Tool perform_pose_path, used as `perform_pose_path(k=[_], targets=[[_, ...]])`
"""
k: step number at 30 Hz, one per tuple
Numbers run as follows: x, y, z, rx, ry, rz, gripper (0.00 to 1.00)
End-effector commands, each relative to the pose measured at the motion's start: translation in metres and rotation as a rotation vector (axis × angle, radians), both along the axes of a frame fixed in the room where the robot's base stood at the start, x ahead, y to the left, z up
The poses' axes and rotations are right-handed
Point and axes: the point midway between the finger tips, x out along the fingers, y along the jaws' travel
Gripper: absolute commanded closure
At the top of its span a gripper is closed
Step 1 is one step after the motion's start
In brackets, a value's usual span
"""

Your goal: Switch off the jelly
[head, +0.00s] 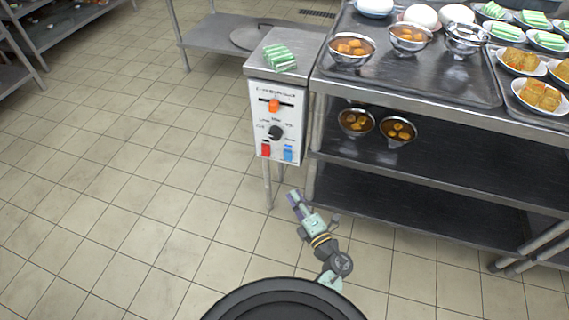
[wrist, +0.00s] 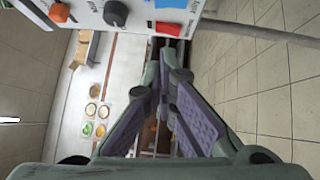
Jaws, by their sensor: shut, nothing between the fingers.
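A white control panel (head: 277,120) faces the front of a steel stand. It has an orange slider (head: 274,105) at the top, a black knob (head: 275,132) in the middle, a red switch (head: 266,149) at lower left and a blue switch (head: 288,153) at lower right. Its lettering is too small to read for any jelly label. Green-and-white striped blocks (head: 279,57) lie on top of the stand. My gripper (head: 294,196) is shut and empty, below and right of the panel. In the wrist view, the red switch (wrist: 168,28) appears just beyond the fingertips.
A steel table (head: 410,75) with bowls and plates of food stands right of the panel; two bowls (head: 398,131) sit on its shelf. Its edge and the stand's legs are close to my arm. The tiled floor (head: 120,180) at left is clear.

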Motion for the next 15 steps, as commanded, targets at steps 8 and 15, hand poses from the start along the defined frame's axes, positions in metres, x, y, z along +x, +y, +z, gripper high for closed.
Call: perform_pose_path(k=[8, 15], targets=[[0.012, 0.006, 0.003, 0.001, -0.003, 0.001, 1.0], [0.054, 0.027, 0.008, 0.0, -0.003, 0.002, 1.0]])
